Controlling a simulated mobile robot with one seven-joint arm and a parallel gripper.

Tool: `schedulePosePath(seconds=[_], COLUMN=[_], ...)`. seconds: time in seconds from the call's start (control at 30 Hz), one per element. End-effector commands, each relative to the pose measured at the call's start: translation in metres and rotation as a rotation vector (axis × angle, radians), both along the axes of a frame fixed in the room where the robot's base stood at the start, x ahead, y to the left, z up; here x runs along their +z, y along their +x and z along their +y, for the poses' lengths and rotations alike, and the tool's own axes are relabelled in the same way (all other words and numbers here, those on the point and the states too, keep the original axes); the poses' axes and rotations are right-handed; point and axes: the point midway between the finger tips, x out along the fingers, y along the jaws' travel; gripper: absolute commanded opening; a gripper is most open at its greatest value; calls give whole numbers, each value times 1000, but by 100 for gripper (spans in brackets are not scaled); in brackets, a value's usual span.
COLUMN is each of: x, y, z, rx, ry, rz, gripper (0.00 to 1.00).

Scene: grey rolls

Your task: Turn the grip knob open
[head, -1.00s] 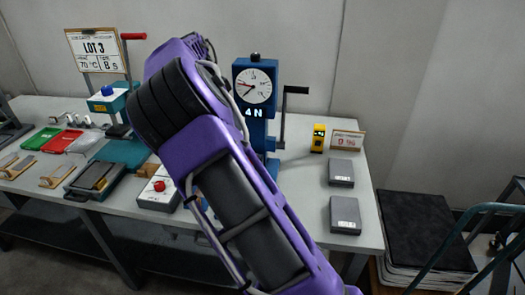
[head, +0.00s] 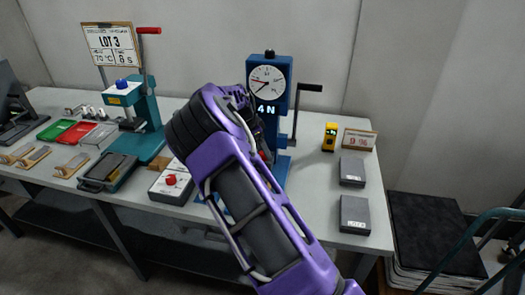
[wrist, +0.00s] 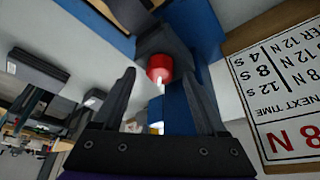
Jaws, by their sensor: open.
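A red knob (wrist: 160,67) shows in the wrist view, set below a dark clamp-like block on a blue column (wrist: 185,103). I take it to be the grip knob. My gripper (wrist: 160,80) is open and empty, its two dark fingers pointing towards the red knob, one to each side of it in the picture; I cannot tell how much gap remains. In the head view the knob's machine is a blue tester (head: 281,130) with a round dial, a "4 N" readout and a black crank. My purple arm hides much of its lower left side and my fingers.
A control box with a red button (head: 171,181) stands left of my arm. A teal press (head: 150,118) is farther left. Two grey blocks (head: 353,170) and a yellow device (head: 330,137) lie on the right. A printed card (wrist: 285,85) is close on the wrist view's right.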

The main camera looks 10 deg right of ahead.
Motion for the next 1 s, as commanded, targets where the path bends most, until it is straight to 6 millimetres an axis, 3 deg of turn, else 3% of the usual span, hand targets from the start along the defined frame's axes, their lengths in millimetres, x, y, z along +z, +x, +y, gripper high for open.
schedulePosePath(seconds=[0.4, 0.8, 1.0], x=[-8, -8, -8], y=[2, 1, 1], z=[-3, -3, -3], rx=[2, 1, 5], ry=[1, 1, 1], rz=[-1, 0, -1], gripper=[74, 2, 0])
